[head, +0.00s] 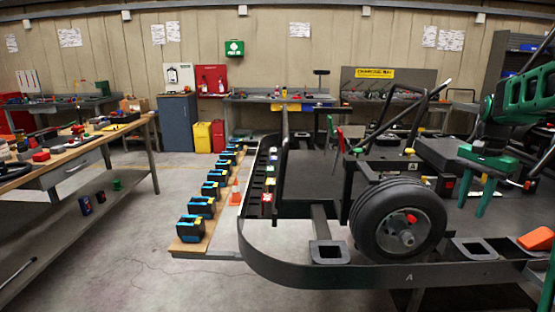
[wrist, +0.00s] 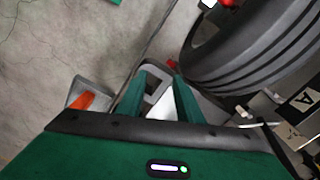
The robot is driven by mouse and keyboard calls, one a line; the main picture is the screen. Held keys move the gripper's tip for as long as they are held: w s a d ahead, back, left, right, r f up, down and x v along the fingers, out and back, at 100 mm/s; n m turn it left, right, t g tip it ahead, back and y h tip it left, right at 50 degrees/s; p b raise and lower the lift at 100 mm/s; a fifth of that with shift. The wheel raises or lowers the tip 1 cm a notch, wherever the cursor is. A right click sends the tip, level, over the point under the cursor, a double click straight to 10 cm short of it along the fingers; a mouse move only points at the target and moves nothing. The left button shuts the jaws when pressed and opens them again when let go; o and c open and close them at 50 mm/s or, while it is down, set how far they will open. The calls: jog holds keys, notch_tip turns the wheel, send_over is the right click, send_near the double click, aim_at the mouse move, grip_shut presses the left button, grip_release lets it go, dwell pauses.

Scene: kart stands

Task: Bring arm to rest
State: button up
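My gripper (head: 473,208) is at the right in the head view, its two green fingers hanging down apart with nothing between them. It is above the kart frame, to the right of the black front wheel (head: 397,220). My green arm comes in from the right edge. In the wrist view my gripper (wrist: 161,75) shows its fingers apart, with a grey bracket plate (wrist: 155,88) seen beyond the gap. The wheel (wrist: 245,55) is at the upper right there.
The kart's dark bumper (head: 290,270) curves across the front. An orange block (head: 537,238) lies at the right. A row of black and blue boxes (head: 195,229) stands on a low board. A workbench (head: 75,155) is at the left. The floor between bench and boxes is clear.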

jog(key=s+a+f+n, duration=0.2)
jog(key=s+a, duration=0.2)
jog(key=s, duration=0.6)
jog(key=s+a+f+n, duration=0.2)
jog(key=s+a, duration=0.3)
jog(key=s, duration=0.6)
jog(key=s+a+f+n, duration=0.3)
jog(key=s+a, duration=0.2)
jog(key=s, duration=0.6)
jog(key=shift+s+a, duration=0.15)
jog(key=shift+s, duration=0.1)
